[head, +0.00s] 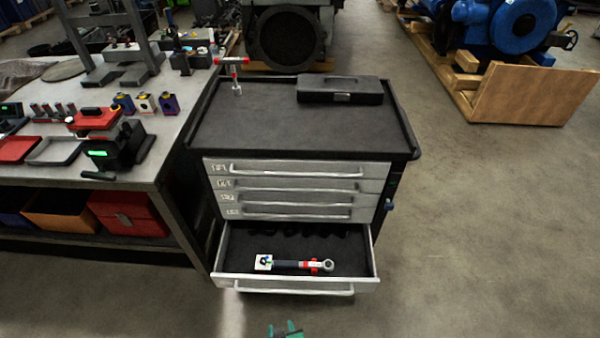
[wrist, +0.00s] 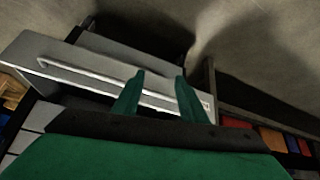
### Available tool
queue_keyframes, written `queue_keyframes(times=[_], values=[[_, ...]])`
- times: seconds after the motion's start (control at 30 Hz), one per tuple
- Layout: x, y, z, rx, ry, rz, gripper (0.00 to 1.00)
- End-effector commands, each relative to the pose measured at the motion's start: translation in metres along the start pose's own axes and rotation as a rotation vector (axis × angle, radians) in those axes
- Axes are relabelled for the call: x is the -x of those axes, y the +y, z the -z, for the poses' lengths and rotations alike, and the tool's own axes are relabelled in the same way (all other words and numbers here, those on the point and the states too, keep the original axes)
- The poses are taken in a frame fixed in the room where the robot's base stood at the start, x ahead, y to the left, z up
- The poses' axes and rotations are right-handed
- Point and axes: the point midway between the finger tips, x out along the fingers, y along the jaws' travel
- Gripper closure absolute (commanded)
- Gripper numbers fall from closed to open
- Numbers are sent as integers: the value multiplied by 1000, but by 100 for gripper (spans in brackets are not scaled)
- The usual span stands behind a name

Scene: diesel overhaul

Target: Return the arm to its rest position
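My gripper (wrist: 158,88) shows in the wrist view as two green fingers standing apart with nothing between them. Its tip also shows at the bottom edge of the head view (head: 286,330), in front of the open drawer. In the wrist view the drawer front with its long handle (wrist: 95,76) lies beyond the fingers; the fingers overlap the handle in the picture, and I cannot tell any contact. The rest of my arm is out of view.
A tool cabinet (head: 300,190) stands ahead with its bottom drawer (head: 240,285) pulled out; a torque wrench (head: 295,265) lies inside. A black case (head: 340,90) sits on top. A workbench (head: 165,150) with parts stands left. Floor to the right (head: 480,230) is clear.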

Motion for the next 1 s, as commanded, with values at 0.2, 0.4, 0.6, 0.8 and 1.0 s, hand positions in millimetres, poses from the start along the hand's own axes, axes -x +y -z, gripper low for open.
queue_keyframes(times=[0.2,0.4,0.6,0.8,1.0], values=[[56,10,-26,-57,169,-43,61],[120,17,-33,-104,332,-83,61],[195,23,-29,-144,495,-125,61],[267,27,-17,-172,639,-161,61],[305,29,-7,-185,716,-179,61]])
